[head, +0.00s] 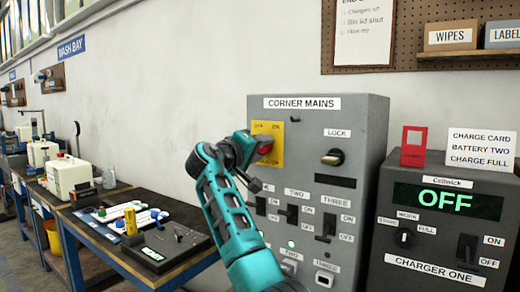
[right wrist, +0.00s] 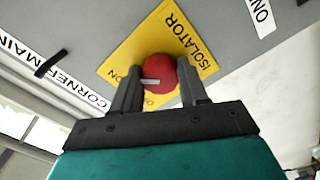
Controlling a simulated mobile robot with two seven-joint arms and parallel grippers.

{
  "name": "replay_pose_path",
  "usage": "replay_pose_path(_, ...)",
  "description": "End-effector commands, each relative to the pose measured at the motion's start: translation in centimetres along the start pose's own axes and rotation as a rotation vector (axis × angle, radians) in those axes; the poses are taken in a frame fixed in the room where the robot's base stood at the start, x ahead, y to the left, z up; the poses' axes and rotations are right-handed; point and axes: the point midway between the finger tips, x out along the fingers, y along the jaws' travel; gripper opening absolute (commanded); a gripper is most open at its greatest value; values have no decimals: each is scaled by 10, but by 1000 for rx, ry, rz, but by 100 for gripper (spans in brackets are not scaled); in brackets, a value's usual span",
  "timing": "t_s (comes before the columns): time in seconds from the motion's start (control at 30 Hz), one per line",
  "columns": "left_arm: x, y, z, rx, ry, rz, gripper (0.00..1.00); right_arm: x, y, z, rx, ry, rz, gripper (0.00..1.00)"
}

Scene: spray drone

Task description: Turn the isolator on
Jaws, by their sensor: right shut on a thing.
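The isolator is a red round knob (right wrist: 160,82) on a yellow plate (head: 274,130), at the upper left of the grey CORNER MAINS box (head: 310,110). My right gripper (head: 262,148) reaches it from the front and hides part of the plate in the head view. In the right wrist view its two fingers (right wrist: 160,92) are closed on opposite sides of the red knob. A white mark on the knob runs roughly level in that view, toward the ON print side. A second label below the knob is partly hidden. My left gripper does not show.
A key lock (head: 332,157) and a row of black switches (head: 291,215) sit on the same box, close to my right arm. A dark charger (head: 446,225) reading OFF stands to the right. A workbench (head: 150,235) with tools is at the left.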

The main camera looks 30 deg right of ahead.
Motion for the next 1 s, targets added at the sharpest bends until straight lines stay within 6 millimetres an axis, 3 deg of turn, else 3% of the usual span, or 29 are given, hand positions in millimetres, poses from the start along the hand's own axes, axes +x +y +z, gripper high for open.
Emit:
replay_pose_path(0.1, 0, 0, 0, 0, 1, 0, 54, 0, -2, 1, 2, -3, -3, 13)
replay_pose_path(0.13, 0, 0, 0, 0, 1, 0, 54, 0, -2, 1, 2, -3, -3, 45)
replay_pose_path(0.37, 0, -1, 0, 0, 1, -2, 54, 0, -1, 0, 1, -2, -2, 67)
replay_pose_path(0.73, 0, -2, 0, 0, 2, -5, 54, -8, -1, 0, 1, 1, -1, 69)
replay_pose_path(1.0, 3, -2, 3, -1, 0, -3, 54, -62, -2, 0, 2, 3, -4, 69)
